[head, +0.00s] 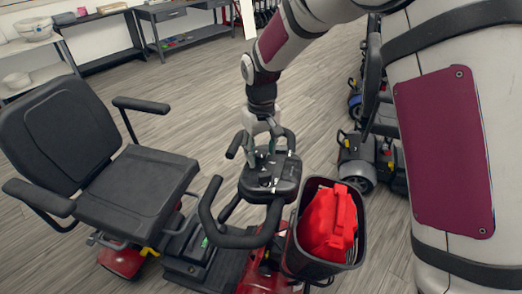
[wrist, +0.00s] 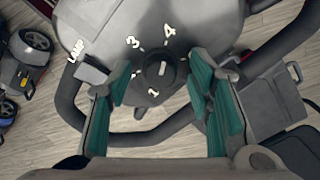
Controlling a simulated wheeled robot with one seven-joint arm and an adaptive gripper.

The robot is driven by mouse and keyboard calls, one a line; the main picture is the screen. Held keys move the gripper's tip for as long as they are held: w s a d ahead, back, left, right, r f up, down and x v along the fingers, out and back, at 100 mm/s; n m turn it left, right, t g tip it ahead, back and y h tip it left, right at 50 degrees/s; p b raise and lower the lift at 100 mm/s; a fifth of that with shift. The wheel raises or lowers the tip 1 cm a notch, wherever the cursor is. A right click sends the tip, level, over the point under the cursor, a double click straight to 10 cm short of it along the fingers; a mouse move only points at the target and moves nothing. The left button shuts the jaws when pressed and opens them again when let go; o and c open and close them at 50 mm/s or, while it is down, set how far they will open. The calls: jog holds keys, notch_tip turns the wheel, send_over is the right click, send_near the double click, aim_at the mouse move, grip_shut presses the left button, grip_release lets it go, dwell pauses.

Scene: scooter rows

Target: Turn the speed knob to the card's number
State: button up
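The speed knob (wrist: 153,70) is a small round dark knob with a white mark, on the scooter's grey console (wrist: 205,22). White numerals 3, 4 and 1 show around it. I cannot tell surely which numeral the mark points at. My gripper (wrist: 160,76) is open, its teal fingers apart on either side of the knob, with no contact visible. In the head view my gripper (head: 263,140) points down over the console (head: 285,178); the knob is too small to make out there. No number card is recognisable in either view.
A LAMP switch (wrist: 92,72) is left of the knob. Black handlebars (head: 240,240) loop around the console. A basket (head: 292,262) with a red container (head: 327,222) stands in front, the scooter seat (head: 137,185) to the left. Another scooter (head: 365,155) is at right.

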aim_at(261, 154)
notch_tip(261, 154, up, 12)
dwell(0.7)
jog(key=s+d+r+m+t, duration=0.2)
jog(key=s+d+r+m, duration=0.1)
jog(key=s+d+r, duration=0.9)
jog(key=s+d+f+m+t, duration=0.1)
jog(key=s+d, duration=0.4)
jog(key=s, duration=0.3)
jog(key=s+d+f+m+t, duration=0.1)
jog(key=s+d+f+m, duration=0.1)
jog(key=s+d, duration=0.3)
jog(key=s, duration=0.4)
jog(key=shift+f, duration=0.3)
